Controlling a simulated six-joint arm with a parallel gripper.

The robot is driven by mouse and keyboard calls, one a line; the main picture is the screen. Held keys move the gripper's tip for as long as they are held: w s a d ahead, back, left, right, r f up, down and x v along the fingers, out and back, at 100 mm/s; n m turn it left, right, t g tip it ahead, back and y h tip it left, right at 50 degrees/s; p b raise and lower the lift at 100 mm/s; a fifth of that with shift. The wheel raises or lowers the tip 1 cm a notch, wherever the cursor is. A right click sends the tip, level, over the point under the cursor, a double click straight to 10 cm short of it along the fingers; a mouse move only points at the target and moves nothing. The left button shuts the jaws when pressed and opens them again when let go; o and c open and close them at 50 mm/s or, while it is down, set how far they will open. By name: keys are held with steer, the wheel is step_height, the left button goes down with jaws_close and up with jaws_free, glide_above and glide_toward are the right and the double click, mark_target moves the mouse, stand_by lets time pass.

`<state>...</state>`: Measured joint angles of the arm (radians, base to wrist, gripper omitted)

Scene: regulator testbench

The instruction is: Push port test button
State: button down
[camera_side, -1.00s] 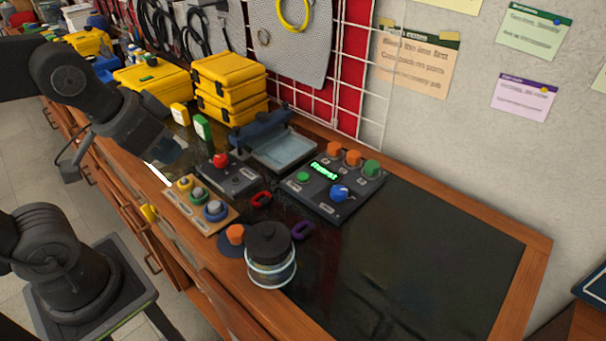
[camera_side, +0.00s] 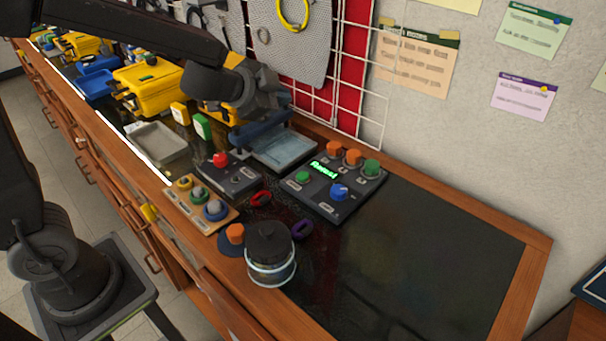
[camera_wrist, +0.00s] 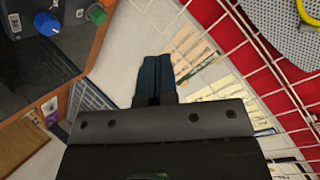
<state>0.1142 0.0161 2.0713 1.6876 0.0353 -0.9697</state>
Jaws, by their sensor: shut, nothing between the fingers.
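A dark control box (camera_side: 328,206) with a lit green display (camera_side: 324,171) lies on the bench in the side view. It has a green button (camera_side: 303,176), a blue knob (camera_side: 339,192), orange knobs (camera_side: 352,157) and a green knob (camera_side: 371,167). A smaller dark box (camera_side: 238,182) with a red button (camera_side: 219,159) is to its left. I cannot tell which control is the port test button. In the wrist view, my gripper (camera_wrist: 156,62) is shut and empty, pointing toward the wall; the blue knob (camera_wrist: 49,25) and green knob (camera_wrist: 97,14) are at upper left.
A knob board (camera_side: 183,206), a lidded jar (camera_side: 271,270) and red and purple rings (camera_side: 302,230) stand nearer the front edge. A wire grid (camera_side: 345,115) rises behind. The bench's right side is clear.

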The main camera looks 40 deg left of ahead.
mark_target(303, 176)
steer(key=w+d+f+m+g+h, duration=0.3)
steer(key=f+m, duration=0.1)
steer(key=f, duration=0.3)
steer(key=shift+d+f+g, duration=0.25)
steer(key=shift+d+g, duration=0.05)
steer(key=shift+g, duration=0.1)
steer(key=shift+f, duration=4.4)
steer(key=shift+s+f, duration=0.1)
steer(key=shift+f, duration=0.3)
